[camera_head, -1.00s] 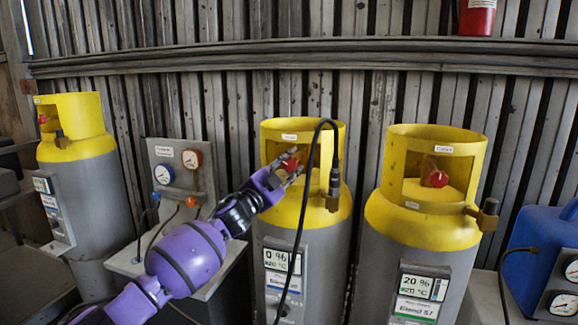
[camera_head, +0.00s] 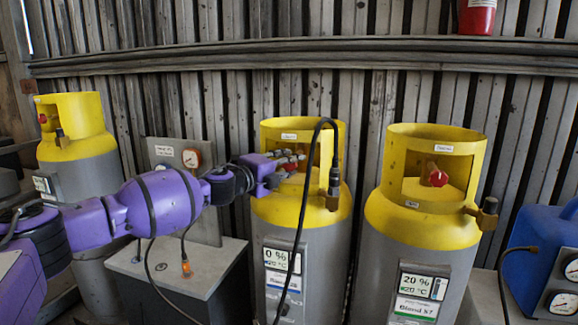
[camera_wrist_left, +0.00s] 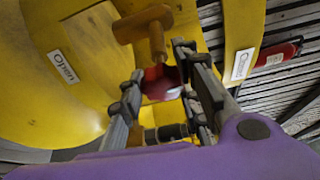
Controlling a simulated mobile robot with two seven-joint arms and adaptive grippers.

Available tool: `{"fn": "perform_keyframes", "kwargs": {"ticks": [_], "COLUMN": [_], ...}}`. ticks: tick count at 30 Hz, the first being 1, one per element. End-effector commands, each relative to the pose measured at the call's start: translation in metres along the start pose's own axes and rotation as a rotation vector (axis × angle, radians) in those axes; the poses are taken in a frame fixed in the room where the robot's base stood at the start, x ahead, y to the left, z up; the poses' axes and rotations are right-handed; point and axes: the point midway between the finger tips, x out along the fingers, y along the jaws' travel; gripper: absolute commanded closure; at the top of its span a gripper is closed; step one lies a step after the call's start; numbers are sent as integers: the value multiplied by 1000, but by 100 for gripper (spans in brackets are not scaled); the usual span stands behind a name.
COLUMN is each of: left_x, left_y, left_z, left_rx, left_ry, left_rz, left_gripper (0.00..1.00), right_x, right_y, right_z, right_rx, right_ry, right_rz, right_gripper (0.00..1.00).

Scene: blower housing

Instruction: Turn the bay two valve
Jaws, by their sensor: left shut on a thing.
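The middle gas cylinder (camera_head: 275,210) is grey with a yellow top and a cut-out collar. Its red valve knob (camera_head: 291,166) sits inside the collar opening, largely covered by my fingers. My left gripper (camera_head: 288,160) reaches in from the left and is shut on this knob. In the left wrist view the red knob (camera_wrist_left: 160,84) lies between the two dark fingers, below a brass stem (camera_wrist_left: 157,42). "Open" (camera_wrist_left: 63,67) and "Closed" (camera_wrist_left: 243,64) labels show on the yellow collar there. My right gripper is not in view.
A black hose (camera_head: 300,215) loops in front of the middle cylinder. Similar cylinders stand at right (camera_head: 425,205) and far left (camera_head: 75,135). A gauge panel (camera_head: 165,152) stands behind my left arm. A blue unit (camera_head: 540,240) sits at the right edge.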

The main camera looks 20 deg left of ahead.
Motion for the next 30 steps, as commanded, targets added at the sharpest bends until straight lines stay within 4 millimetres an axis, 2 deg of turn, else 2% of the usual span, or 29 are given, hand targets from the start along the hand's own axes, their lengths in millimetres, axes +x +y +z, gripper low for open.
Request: {"fn": "perform_keyframes", "kwargs": {"ticks": [9, 23, 24, 27, 30], "left_x": [0, 0, 0, 0, 0], "left_y": [7, 9, 9, 9, 7], "left_z": [-1, -2, -2, -2, -2], "left_rx": [91, 102, 102, 101, 101], "left_ry": [4, 5, 5, 5, 5], "left_rz": [46, 53, 53, 53, 51], "left_gripper": [96, 96, 68, 55, 53], "right_x": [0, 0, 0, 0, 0], "right_y": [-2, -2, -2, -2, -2], "right_z": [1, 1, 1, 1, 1], "right_rx": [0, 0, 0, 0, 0], "right_ry": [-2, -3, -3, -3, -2], "right_rz": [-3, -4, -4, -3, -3], "right_gripper": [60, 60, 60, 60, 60]}}
